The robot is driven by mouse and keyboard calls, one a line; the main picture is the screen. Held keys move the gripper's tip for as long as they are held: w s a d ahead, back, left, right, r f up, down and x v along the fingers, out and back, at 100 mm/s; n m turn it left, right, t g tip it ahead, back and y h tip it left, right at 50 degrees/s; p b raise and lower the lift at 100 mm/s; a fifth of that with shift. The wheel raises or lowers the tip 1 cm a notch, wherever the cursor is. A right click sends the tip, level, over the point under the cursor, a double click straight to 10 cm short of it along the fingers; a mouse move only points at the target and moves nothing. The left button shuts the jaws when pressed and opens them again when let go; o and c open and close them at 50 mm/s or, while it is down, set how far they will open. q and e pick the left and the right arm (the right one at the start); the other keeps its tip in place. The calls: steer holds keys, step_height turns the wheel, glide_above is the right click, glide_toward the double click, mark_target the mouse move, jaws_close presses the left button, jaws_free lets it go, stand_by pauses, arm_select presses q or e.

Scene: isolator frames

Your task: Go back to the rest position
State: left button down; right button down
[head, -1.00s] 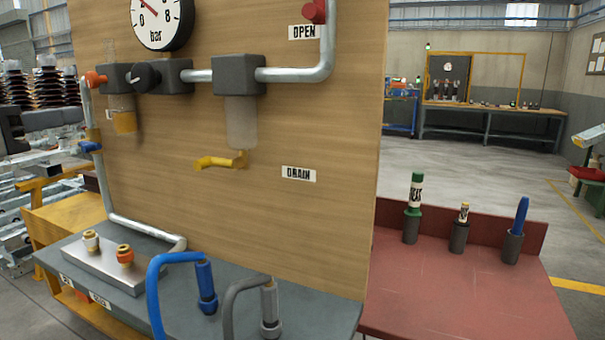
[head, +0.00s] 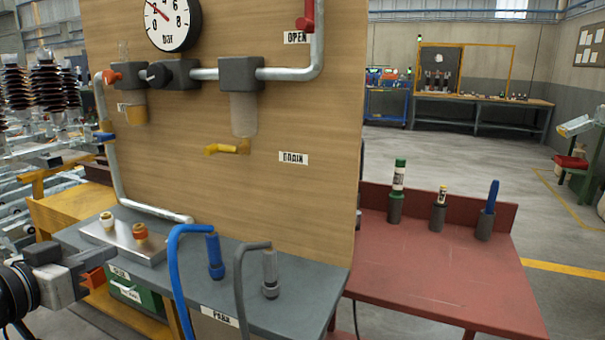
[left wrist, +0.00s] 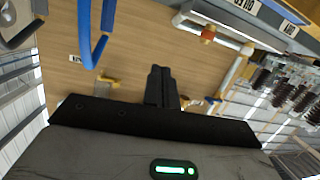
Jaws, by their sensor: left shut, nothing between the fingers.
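My left gripper (head: 76,272) is at the lower left of the head view, in front of the grey bench (head: 325,283) and apart from it. Its fingers are together with nothing between them. In the left wrist view the shut fingers (left wrist: 160,84) point toward the wooden panel (left wrist: 140,40), with no object held. My right gripper is in neither view. The wooden panel (head: 280,190) stands upright on the bench and carries a round gauge (head: 172,20), pipes, a yellow drain handle (head: 228,148) and a red lever (head: 306,18).
A metal block (head: 125,240) with two fittings sits at the bench's left, near my left gripper. A blue hose (head: 178,280) and a grey hose (head: 240,285) rise at the front. A red table (head: 440,275) with several holders stands to the right. Open floor lies beyond.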

arm_select(q)
steer(key=s+d+f+g+p, duration=0.1)
steer(key=s+d+f, duration=0.1)
steer(key=f, duration=0.4)
steer(key=s+d+f+g, duration=0.1)
steer(key=s+d+f, duration=0.1)
steer(key=f, duration=0.4)
steer(key=s+d+f+g+y+p, duration=0.1)
steer(key=s+d+f+g+p, duration=0.1)
steer(key=s+d+f, duration=1.1)
steer(key=shift+s+d+f+n, duration=0.25)
steer(key=shift+s+d+n, duration=0.05)
steer(key=shift+s+d, duration=0.5)
